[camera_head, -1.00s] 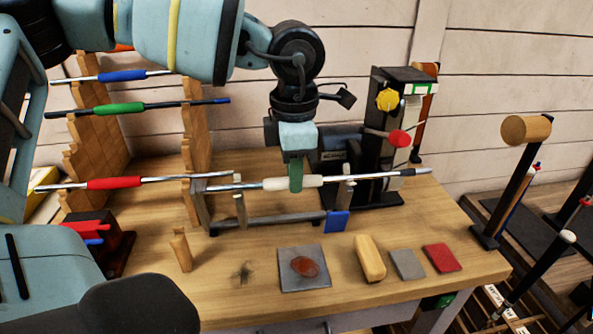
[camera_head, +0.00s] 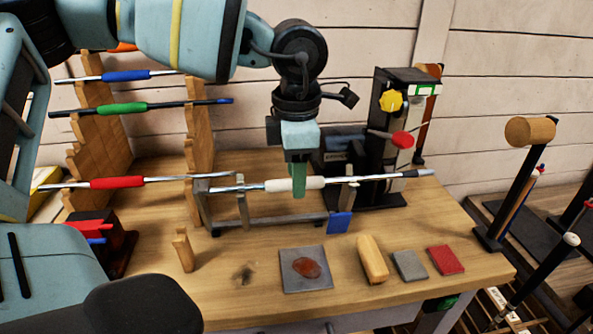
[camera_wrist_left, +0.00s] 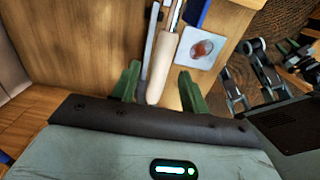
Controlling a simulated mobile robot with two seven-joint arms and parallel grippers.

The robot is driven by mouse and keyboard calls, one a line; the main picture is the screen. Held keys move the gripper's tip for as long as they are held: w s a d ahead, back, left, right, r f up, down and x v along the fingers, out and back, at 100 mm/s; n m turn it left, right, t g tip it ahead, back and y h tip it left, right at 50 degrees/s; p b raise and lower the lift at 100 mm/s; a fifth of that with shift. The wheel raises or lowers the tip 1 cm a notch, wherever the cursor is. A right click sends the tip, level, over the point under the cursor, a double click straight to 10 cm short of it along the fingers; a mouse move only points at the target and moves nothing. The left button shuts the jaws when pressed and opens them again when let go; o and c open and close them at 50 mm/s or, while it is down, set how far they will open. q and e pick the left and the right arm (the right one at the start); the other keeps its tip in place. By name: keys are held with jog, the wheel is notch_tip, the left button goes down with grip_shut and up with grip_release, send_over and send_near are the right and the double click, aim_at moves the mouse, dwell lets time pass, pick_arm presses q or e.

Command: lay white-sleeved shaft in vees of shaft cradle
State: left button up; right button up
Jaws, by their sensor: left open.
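The white-sleeved shaft (camera_head: 285,184), a silver rod with a white grip sleeve, lies nearly level across the two uprights of the shaft cradle (camera_head: 265,220). It appears to rest in the vees, though their contact is too small to see clearly. My left gripper (camera_head: 299,190) points down at the sleeve, with a green finger in front of it. In the left wrist view the sleeve (camera_wrist_left: 161,70) runs between the two spread green fingers of my gripper (camera_wrist_left: 160,88), with gaps showing. The gripper is open around it.
A wooden rack (camera_head: 100,130) at left holds shafts with blue, green and red sleeves. A black clamp stand (camera_head: 385,150) stands behind the cradle's right end. A grey tile with a red-brown patch (camera_head: 306,268), a wooden block (camera_head: 372,259) and grey and red pads lie in front.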

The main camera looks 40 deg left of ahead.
pick_arm(q)
jog(key=shift+d+r, duration=0.1)
jog(key=shift+r, duration=3.7)
